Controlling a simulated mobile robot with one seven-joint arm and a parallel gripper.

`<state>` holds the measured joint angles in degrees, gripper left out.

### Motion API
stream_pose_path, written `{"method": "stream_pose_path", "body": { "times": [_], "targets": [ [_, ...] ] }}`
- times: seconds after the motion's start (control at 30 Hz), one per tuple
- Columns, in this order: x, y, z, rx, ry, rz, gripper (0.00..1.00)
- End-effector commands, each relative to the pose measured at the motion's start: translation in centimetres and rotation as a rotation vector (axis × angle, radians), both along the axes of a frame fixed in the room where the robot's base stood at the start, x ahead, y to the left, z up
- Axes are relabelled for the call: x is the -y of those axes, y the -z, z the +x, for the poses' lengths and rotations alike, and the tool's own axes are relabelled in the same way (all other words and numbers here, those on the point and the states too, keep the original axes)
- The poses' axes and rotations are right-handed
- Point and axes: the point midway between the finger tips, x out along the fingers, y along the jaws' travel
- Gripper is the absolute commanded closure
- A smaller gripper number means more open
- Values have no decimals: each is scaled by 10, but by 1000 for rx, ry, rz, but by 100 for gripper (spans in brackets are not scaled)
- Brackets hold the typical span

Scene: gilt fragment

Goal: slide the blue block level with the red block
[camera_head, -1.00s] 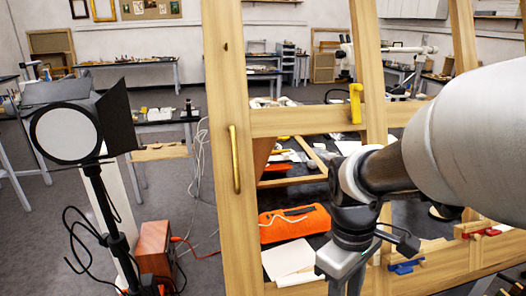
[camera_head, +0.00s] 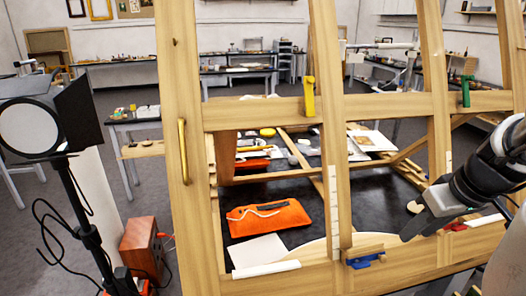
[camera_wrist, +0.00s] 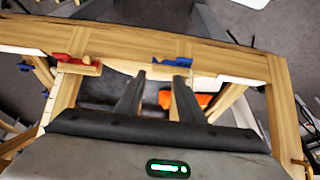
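The blue block (camera_head: 366,261) sits on the lower wooden rail, right of the post with a marked white strip; in the wrist view it is at top centre (camera_wrist: 172,62). The red block (camera_head: 458,227) sits farther right, higher in the head picture; it is at upper left in the wrist view (camera_wrist: 78,64). My gripper (camera_head: 408,236) is near the lower rail, between the two blocks as pictured. In the wrist view its two dark fingers (camera_wrist: 158,82) are apart, with nothing between them. The blue block appears beyond the right fingertip; contact is not visible.
A large wooden frame (camera_head: 176,100) surrounds the work area. A yellow handle (camera_head: 308,97) and green handle (camera_head: 466,92) are on its upper rail. An orange bag (camera_head: 268,217) and white paper (camera_head: 258,251) lie behind. A lamp (camera_head: 32,130) stands left.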

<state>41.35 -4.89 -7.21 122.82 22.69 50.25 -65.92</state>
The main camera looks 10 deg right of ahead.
Motion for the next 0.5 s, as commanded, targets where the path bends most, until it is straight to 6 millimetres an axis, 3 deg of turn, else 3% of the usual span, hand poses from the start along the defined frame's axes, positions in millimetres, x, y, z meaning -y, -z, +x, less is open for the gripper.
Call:
{"method": "stream_pose_path", "body": {
  "times": [0.1,0.5],
  "targets": [
    [-1,31,9,-4,0,3,65],
    [-4,110,42,-4,-1,2,65]
  ]
}}
